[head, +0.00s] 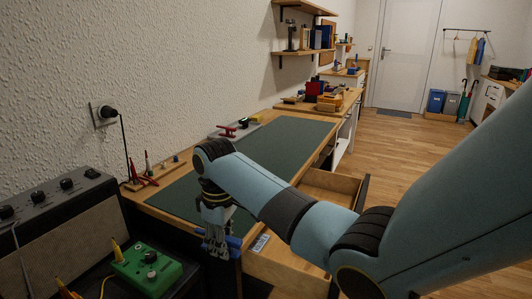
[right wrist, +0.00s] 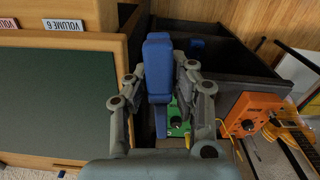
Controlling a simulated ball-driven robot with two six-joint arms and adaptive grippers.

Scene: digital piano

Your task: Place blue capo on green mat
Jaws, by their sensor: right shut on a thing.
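The blue capo (right wrist: 158,68) is between the fingers of my right gripper (right wrist: 161,80) in the right wrist view, which is shut on it. In the head view, my right gripper (head: 216,246) points down at the near end of the desk, with part of the blue capo (head: 233,242) showing beside the fingers. The dark green mat (head: 293,137) covers most of the desk top. In the right wrist view the mat (right wrist: 52,98) lies left of the gripper, and the capo is outside its edge. My left gripper is not in view.
A green pedal (head: 150,268) stands at the near left, below an amplifier (head: 60,215). An open wooden drawer (head: 335,188) juts out right of the desk. Red-handled tools (head: 146,176) stand along the wall. An orange pedal (right wrist: 253,114) shows in the wrist view. The mat's middle is clear.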

